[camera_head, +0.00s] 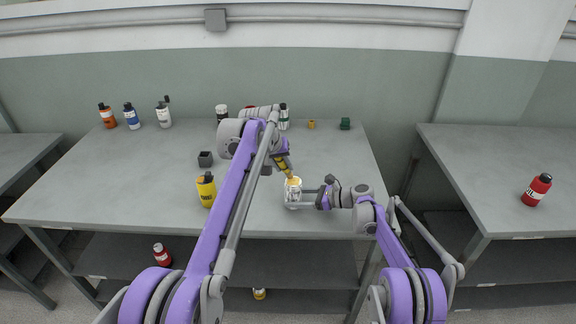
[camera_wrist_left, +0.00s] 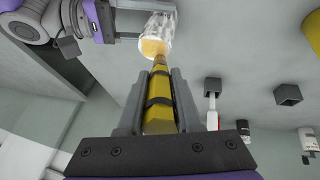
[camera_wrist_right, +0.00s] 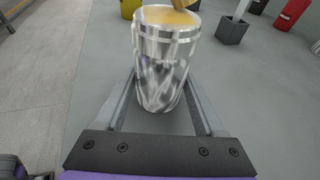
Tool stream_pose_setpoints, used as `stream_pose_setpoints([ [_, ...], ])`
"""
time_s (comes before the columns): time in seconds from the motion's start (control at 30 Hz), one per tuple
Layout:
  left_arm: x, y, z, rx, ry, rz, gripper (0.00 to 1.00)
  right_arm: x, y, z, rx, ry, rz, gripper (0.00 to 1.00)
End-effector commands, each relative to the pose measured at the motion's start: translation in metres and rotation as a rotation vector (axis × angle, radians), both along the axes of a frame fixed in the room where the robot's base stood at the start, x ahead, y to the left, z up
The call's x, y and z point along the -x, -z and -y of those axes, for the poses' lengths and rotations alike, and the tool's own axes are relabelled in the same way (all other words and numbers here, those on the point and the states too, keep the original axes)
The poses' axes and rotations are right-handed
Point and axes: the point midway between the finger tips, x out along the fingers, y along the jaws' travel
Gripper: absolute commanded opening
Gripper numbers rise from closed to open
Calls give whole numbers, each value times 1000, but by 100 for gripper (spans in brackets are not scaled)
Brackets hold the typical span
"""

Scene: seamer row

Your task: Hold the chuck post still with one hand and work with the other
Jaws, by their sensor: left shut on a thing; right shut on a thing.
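The chuck post (camera_head: 293,194) is a shiny silver cylinder with an amber top, upright near the front edge of the table. My right gripper (camera_head: 302,195) is shut around it from the right; the right wrist view shows the post (camera_wrist_right: 165,70) between both fingers. My left gripper (camera_head: 283,163) is above and is shut on a yellow tool with dark bands (camera_wrist_left: 158,105). The tool points down at the post's amber top. Its tip meets or nearly meets that top; I cannot tell if it touches.
A yellow bottle (camera_head: 206,190) and a dark open cube (camera_head: 205,159) stand left of the post. Several bottles line the table's back, with a green block (camera_head: 345,123) at back right. My left arm crosses the middle.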

Motion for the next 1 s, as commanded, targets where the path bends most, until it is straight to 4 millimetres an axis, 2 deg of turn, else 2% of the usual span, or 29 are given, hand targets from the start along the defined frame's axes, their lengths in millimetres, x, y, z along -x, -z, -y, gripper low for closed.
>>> stream_pose_setpoints([
  [0.07,0,1,-1,-1,0,-1,0,0,0,0,0,0,0,40],
  [0.7,3,2,31,0,1,-1,0,0,0,0,0,0,0,40],
  [1.0,1,1,15,-1,-1,-1,0,0,0,0,-1,0,0,40],
])
